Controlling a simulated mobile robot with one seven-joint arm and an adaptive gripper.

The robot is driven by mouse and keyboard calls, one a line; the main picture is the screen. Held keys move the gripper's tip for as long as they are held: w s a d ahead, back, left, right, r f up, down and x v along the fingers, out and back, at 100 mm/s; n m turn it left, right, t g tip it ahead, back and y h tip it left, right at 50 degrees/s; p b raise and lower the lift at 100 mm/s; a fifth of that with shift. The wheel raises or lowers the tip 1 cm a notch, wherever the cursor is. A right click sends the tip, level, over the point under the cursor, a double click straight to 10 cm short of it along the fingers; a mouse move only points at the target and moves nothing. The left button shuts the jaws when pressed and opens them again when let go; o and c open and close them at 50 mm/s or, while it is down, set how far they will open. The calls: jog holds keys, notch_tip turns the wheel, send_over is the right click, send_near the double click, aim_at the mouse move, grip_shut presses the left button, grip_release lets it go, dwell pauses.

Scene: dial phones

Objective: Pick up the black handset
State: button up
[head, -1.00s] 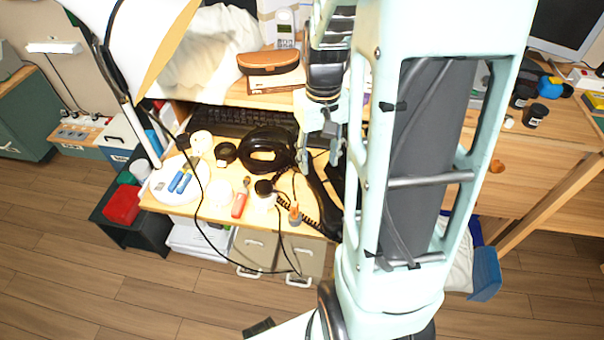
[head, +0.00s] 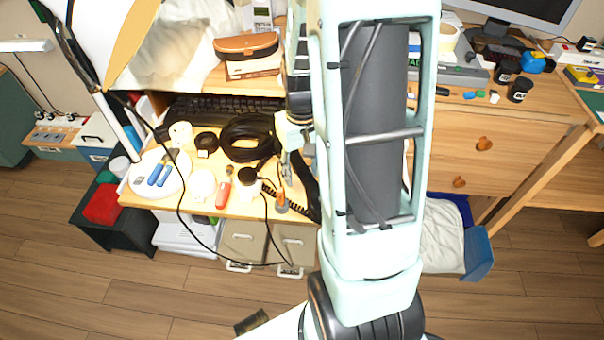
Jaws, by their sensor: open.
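The black handset (head: 308,186) lies on the lower wooden desk surface, right at the edge of my arm. Most of it is hidden behind my arm, and a black coiled cord (head: 296,207) runs beside it. My gripper (head: 297,168) points down over the handset's upper left side, with its jaws open and nothing seen between them. I cannot tell whether the fingers touch the handset. The phone's base is not clearly visible.
A black ring-shaped object (head: 232,152), a red-handled tool (head: 223,194) and a round white tray (head: 140,181) crowd the surface to the left. A black keyboard (head: 205,107) lies behind. A lamp (head: 110,40) stands at far left. The upper desk (head: 480,118) is at right.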

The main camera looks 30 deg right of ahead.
grip_shut()
jog(key=shift+r, duration=0.1)
